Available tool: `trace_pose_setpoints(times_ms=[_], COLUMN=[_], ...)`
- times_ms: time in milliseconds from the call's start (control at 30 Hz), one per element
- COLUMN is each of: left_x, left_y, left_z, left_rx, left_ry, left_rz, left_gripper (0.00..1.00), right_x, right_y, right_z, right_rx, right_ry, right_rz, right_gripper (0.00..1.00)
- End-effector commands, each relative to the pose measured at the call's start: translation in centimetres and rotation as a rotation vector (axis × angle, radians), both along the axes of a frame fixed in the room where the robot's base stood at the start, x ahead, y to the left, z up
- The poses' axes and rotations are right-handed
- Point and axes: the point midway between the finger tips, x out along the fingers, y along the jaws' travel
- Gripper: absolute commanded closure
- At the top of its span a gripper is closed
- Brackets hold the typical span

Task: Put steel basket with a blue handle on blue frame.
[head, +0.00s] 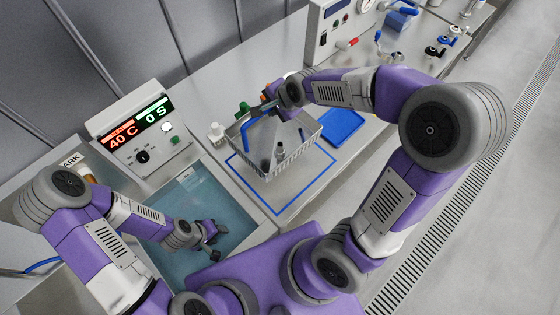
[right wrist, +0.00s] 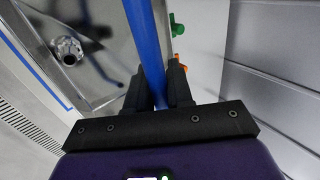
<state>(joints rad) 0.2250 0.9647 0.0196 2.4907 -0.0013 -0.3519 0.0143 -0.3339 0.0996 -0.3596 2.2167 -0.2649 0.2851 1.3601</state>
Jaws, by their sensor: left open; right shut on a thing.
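The steel basket (head: 300,152) is over the far part of the area outlined by the blue frame (head: 254,193). I cannot tell whether it touches the counter. Its blue handle (head: 246,131) rises at the left side. My right gripper (head: 264,107) is shut on the handle; the right wrist view shows the blue bar (right wrist: 146,45) between its fingers (right wrist: 158,90). A grey metal piece (head: 280,150) shows inside the basket. The frame's far side is hidden by the basket. My left gripper (head: 212,234) is open and empty, over the water bath.
The water bath (head: 185,205) lies left of the frame, with a control box (head: 135,128) reading 40 C behind it. A white bottle (head: 216,133) and a green knob (head: 243,107) are behind the basket. A blue tray (head: 341,126) lies to its right.

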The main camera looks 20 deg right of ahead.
Motion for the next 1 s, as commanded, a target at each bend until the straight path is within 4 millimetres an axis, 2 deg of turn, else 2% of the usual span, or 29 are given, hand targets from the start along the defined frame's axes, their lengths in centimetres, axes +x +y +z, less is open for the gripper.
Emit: trace_pose_setpoints(times_ms=[300,467,700,1000], left_x=[0.0,0.0,0.0,0.0], left_y=[0.0,0.0,0.0,0.0], left_z=[-1.7,-1.9,-2.6,-2.6], left_rx=[0.0,0.0,0.0,0.0], left_ry=[0.0,-0.001,0.0,0.0], left_rz=[0.0,0.0,0.0,0.0], left_gripper=[0.55,0.55,0.55,0.55], right_x=[0.0,0.1,0.0,0.1], right_y=[0.0,0.0,0.0,0.0], right_z=[-5.2,-6.5,-9.7,-10.0], right_rx=[0.0,0.0,-0.001,0.001], right_ry=[0.001,-0.002,0.001,-0.003], right_rz=[-0.001,-0.001,0.001,0.0], right_gripper=[1.0,1.0,1.0,1.0])
